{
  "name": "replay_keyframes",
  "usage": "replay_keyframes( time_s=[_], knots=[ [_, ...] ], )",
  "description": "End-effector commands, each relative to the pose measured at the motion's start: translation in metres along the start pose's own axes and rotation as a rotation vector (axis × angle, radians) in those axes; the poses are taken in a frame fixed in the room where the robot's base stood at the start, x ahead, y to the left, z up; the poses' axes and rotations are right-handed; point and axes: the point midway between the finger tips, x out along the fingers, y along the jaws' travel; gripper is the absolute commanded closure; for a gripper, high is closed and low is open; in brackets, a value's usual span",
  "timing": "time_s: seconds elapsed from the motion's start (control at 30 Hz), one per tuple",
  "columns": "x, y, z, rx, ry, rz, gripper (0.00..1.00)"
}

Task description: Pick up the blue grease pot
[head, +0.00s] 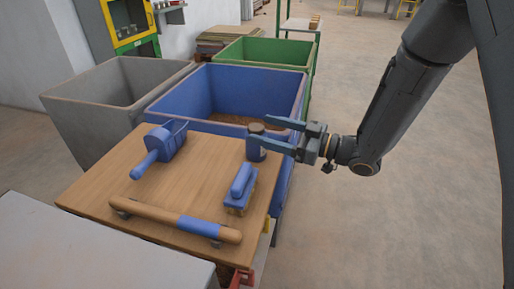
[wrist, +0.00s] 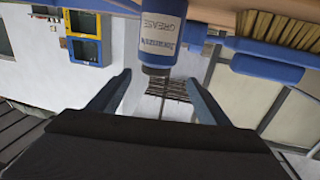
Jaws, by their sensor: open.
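The front finger hides part of the pot in the head view.
On the board (head: 110,185) are a blue scoop (head: 166,142), a blue-handled brush (head: 240,189) close in front of the pot, and a wooden rod with a blue band (head: 160,213). Blue (head: 225,80), grey (head: 110,90) and green (head: 265,50) bins stand behind. Open floor is at right.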

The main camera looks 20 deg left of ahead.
Motion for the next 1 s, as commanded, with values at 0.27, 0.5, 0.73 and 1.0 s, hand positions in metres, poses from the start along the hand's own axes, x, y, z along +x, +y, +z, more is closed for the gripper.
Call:
replay_keyframes(
  time_s=[0.27, 0.5, 0.73, 1.0],
  knots=[
    [0.002, 0.011, 0.045, 0.000, 0.000, -0.002, 0.29],
    [0.003, 0.015, 0.059, 0.000, 0.000, -0.003, 0.29],
    [0.024, 0.013, 0.059, 0.001, -0.001, -0.005, 0.29],
    [0.047, 0.009, 0.054, 0.001, 0.000, -0.005, 0.29]
  ],
)
